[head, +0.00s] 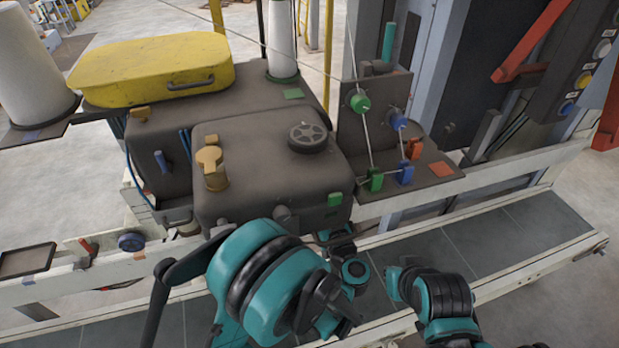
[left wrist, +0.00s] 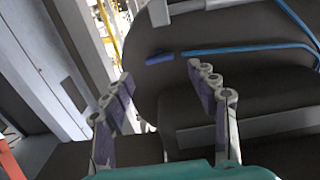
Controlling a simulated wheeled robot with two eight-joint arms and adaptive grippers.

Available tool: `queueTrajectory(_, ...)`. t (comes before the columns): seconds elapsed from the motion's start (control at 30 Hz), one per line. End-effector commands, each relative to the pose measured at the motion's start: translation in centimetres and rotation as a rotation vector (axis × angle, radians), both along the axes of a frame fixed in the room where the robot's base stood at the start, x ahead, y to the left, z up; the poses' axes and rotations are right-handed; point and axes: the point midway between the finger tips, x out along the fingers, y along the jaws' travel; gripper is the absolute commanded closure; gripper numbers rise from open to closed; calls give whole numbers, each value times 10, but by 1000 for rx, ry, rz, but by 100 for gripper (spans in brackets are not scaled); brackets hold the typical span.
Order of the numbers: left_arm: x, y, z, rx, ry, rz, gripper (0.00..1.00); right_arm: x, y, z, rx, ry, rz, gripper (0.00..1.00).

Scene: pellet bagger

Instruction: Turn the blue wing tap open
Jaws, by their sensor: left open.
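A narrow blue wing-shaped handle (head: 163,160), which looks like the blue wing tap, stands on the front of the dark rear housing at left in the head view. In the left wrist view a short blue bar (left wrist: 160,58) lies beyond the fingertips, against a dark housing; I cannot tell for sure that it is the same part. My left gripper (left wrist: 158,88) is open and empty, its purple-padded fingers apart with a gap to the bar. In the head view my teal arm hides the left fingertips. My right arm is at lower right; its fingertips are not distinguishable.
A dark front housing (head: 250,165) with a black handwheel (head: 308,137) and a brass-coloured valve (head: 212,168) stands mid-left. A yellow lidded box (head: 150,68) sits behind. A blue hose (left wrist: 250,47) crosses the left wrist view. A conveyor (head: 490,247) runs along the front right.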

Motion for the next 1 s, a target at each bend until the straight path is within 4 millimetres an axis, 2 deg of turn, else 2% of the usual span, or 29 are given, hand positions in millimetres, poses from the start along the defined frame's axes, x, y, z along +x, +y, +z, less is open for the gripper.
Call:
queueTrajectory(0.1, 21, 8, -1, 0, 0, 4, 41, 0, 0, -5, 0, 0, 0, 100)
queueTrajectory(0.3, 47, 16, -1, -1, 0, 2, 41, 0, 0, -9, 0, 0, 0, 100)
queueTrajectory(0.43, 54, 18, 0, -1, 0, 0, 41, 0, 0, -9, 0, 0, 0, 100)
queueTrajectory(0.67, 55, 18, 0, -1, 0, 0, 41, 0, 0, -9, 0, 0, 0, 100)
queueTrajectory(0.7, 55, 18, 0, -1, 0, 0, 44, 0, 0, -9, 0, 0, 0, 100)
queueTrajectory(0.87, 55, 18, 0, -1, 0, 0, 86, 0, 0, -9, 0, 0, 0, 100)
queueTrajectory(0.9, 55, 18, 0, -1, 0, 0, 91, 0, 0, -9, 0, 0, 0, 100)
queueTrajectory(1.0, 55, 18, 0, -1, 0, 0, 91, 0, 0, -9, 0, 0, 0, 100)
